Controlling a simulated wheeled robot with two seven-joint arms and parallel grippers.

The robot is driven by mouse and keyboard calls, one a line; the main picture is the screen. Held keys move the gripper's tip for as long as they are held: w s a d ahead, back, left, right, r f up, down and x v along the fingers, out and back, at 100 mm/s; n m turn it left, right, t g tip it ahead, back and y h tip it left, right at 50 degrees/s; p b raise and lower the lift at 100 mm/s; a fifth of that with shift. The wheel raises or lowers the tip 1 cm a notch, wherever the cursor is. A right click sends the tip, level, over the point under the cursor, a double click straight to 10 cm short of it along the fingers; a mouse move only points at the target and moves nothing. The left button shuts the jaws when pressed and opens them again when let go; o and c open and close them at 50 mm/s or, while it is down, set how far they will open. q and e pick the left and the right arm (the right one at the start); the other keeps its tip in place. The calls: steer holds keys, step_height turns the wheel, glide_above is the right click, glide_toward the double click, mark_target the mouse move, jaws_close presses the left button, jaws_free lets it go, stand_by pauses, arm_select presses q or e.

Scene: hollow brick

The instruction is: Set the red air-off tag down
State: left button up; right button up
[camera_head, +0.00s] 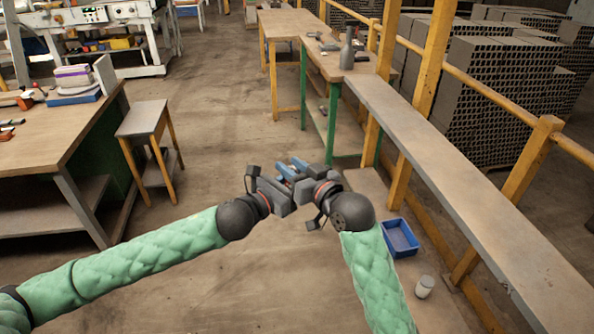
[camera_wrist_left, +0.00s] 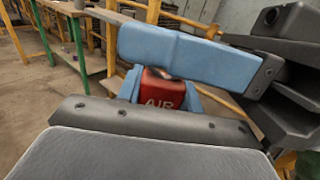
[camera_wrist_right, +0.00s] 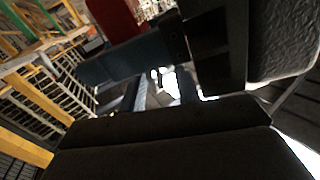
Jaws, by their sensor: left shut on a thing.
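The red tag (camera_wrist_left: 164,90) with white "AIR" lettering is between the blue fingers of my left gripper (camera_wrist_left: 162,98), which is shut on it. In the right wrist view, part of the red tag (camera_wrist_right: 107,22) shows at the top. My right gripper (camera_wrist_right: 162,88) has its fingers apart, with a bright gap between them. In the head view both grippers meet close together at the middle, and the tag cannot be made out there.
A long grey bench (camera_head: 430,160) runs along the yellow railing (camera_head: 490,92) on the right. A blue bin (camera_head: 399,238) and a small pale jar (camera_head: 425,286) are low beside it. A wooden table (camera_head: 50,130) and a stool (camera_head: 143,119) stand left. Open floor lies between.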

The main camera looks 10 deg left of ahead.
jaws_close()
arm_select(q)
steer(key=o, duration=1)
steer(key=shift+o, duration=0.2)
